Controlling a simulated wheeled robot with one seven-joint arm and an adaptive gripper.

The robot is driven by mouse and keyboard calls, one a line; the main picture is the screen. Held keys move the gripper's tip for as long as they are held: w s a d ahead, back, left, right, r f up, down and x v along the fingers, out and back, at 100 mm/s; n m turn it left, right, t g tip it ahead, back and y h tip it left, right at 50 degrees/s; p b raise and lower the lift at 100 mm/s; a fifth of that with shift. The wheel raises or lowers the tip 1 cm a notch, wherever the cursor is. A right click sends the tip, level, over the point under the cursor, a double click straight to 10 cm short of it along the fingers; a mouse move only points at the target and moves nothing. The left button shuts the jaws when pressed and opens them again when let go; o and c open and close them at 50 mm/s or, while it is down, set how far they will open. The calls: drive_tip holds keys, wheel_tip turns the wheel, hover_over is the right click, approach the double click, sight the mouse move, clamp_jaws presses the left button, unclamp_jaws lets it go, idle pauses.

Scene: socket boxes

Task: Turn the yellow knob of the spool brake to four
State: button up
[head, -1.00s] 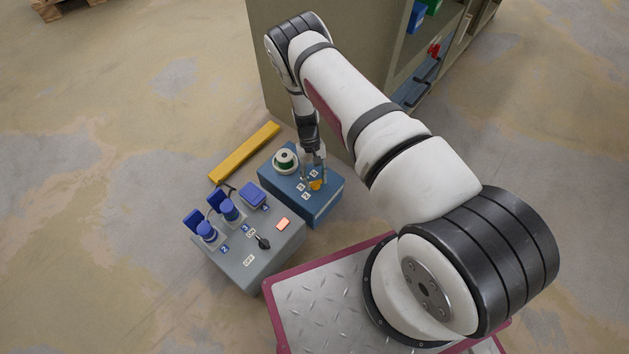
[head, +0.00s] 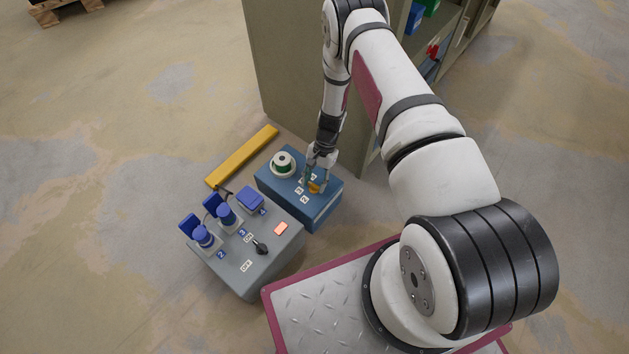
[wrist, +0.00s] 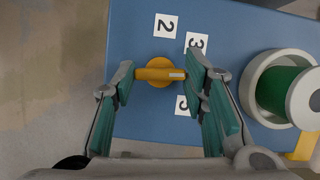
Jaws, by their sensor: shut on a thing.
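The spool brake is a blue box (head: 325,212) on the floor in the head view. Its yellow knob (wrist: 158,73) has a bar handle lying nearly level in the wrist view, with a white mark at its right end. My gripper (wrist: 160,77) is shut on the knob, one finger at each end of the bar. It also shows over the box in the head view (head: 318,182). Label 2 (wrist: 165,27) is above the knob, and label 3 (wrist: 196,42) is up and right. Another label (wrist: 182,105) below right is partly hidden. The right finger covers what lies beyond the mark.
A green spool (wrist: 284,90) in a white holder sits on the blue box. A grey socket box (head: 235,285) with blue plugs and a black switch (head: 260,247) stands close left. A yellow bar (head: 243,157) lies behind. A cabinet (head: 290,75) stands close behind the blue box.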

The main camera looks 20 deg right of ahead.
drive_tip(key=shift+s+m, duration=0.1)
drive_tip(key=shift+m, duration=0.6)
drive_tip(key=o, duration=1.2)
drive_tip(key=shift+c, duration=0.2)
drive_tip(key=v, duration=1.2)
drive_tip(key=shift+s+d, duration=0.1)
drive_tip(key=shift+s, duration=0.05)
